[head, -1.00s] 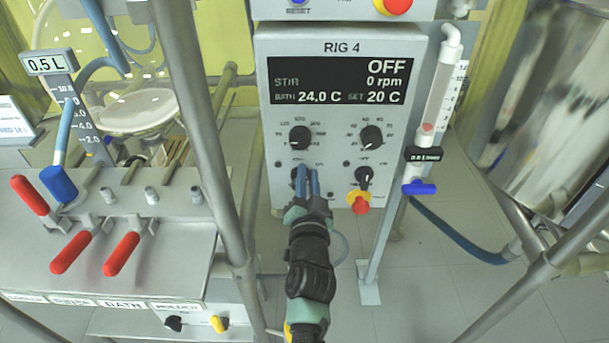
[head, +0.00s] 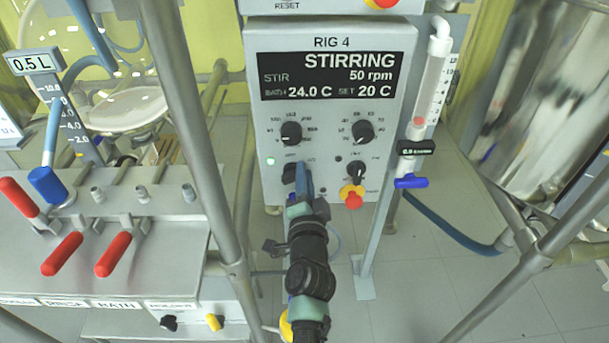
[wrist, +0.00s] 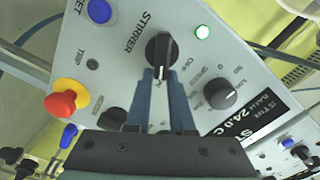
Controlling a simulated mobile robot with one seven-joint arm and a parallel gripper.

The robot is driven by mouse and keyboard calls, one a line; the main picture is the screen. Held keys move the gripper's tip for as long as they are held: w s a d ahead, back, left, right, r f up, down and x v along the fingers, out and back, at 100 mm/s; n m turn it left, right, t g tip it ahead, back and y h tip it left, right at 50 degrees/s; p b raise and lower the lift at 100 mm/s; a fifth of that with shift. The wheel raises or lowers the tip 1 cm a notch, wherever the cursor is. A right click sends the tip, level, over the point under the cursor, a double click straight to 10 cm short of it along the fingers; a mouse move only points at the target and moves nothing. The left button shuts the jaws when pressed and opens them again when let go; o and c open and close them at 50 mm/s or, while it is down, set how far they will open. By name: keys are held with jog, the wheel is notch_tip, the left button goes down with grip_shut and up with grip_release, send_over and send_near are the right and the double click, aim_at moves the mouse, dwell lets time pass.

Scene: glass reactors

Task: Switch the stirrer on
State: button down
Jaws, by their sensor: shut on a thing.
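The stirrer knob (wrist: 160,50) is black, with a white pointer line, under the word STIRRER on the grey panel in the wrist view. My gripper (wrist: 166,78) is shut on the knob with its blue fingers. In the head view my gripper (head: 304,180) covers part of the knob (head: 289,172) at the panel's lower left. The green lamp (wrist: 203,32) beside the knob is lit, also in the head view (head: 270,161). The display (head: 331,76) reads STIRRING, STIR 50 rpm, bath 24.0 C, set 20 C.
Other black knobs (head: 291,133) sit close above and to the right. A red button on yellow (head: 352,196) is at the panel's lower right. A metal post (head: 190,130) stands left of the panel, and a flow tube (head: 424,100) with a blue valve stands right.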

jog(key=shift+s+a+f, duration=0.1)
jog(key=shift+a+f, duration=0.2)
jog(key=shift+f, duration=0.15)
jog(key=c, duration=0.8)
grip_release()
jog(key=shift+r, duration=0.2)
jog(key=shift+d+r, duration=0.15)
jog(key=s+p, duration=0.4)
jog(key=s, duration=0.9)
